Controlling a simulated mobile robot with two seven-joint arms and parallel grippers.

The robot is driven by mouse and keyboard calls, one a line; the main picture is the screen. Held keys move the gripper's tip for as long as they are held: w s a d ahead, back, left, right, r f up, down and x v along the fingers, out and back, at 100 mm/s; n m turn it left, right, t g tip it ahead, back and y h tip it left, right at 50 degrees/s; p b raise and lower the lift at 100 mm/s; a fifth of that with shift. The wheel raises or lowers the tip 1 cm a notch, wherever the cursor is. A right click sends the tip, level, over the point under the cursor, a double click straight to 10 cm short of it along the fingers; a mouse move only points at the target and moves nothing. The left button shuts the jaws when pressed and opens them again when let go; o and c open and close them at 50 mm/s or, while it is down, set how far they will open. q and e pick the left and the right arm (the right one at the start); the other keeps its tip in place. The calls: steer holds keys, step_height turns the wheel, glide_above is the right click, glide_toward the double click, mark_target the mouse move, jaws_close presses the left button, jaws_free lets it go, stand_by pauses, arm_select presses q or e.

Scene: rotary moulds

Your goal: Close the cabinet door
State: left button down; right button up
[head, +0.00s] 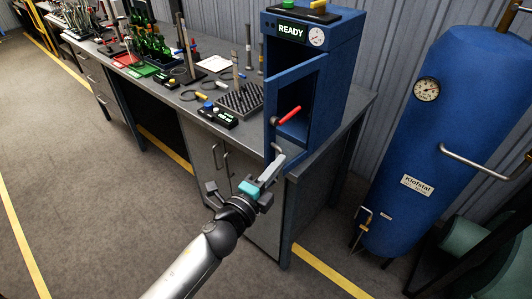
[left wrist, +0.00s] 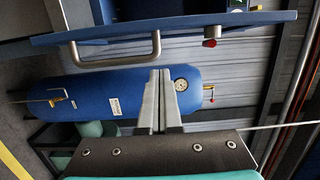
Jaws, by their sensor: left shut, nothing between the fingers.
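The blue cabinet (head: 345,50) stands on the right end of the workbench with a lit READY display. Its blue door (head: 295,90) stands open, and the dark inside shows beside it. The door carries a red-handled lever (head: 289,115) and a metal handle (head: 275,151). In the left wrist view, the door (left wrist: 250,24) crosses the top, with the handle (left wrist: 115,62) at left and the red knob (left wrist: 209,43) at right. My left gripper (head: 274,167) is shut and empty, close to the door's lower part near the handle. Its fingers (left wrist: 160,80) point between handle and knob; contact cannot be told.
A blue tank (head: 440,120) with a gauge and pipe handle stands at right. The floor (head: 90,200) at left is clear.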

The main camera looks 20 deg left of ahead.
mark_target(273, 147)
arm_select(q)
steer(key=shift+w+a, duration=0.55)
steer(key=shift+a, duration=0.35)
steer(key=shift+w+a, duration=0.55)
steer(key=shift+a, duration=0.3)
arm_select(e)
steer(key=shift+s+d+r, duration=0.15)
steer(key=shift+d+r, duration=0.05)
arm_select(q)
steer(key=shift+a, duration=0.1)
arm_select(e)
steer(key=shift+f, duration=0.1)
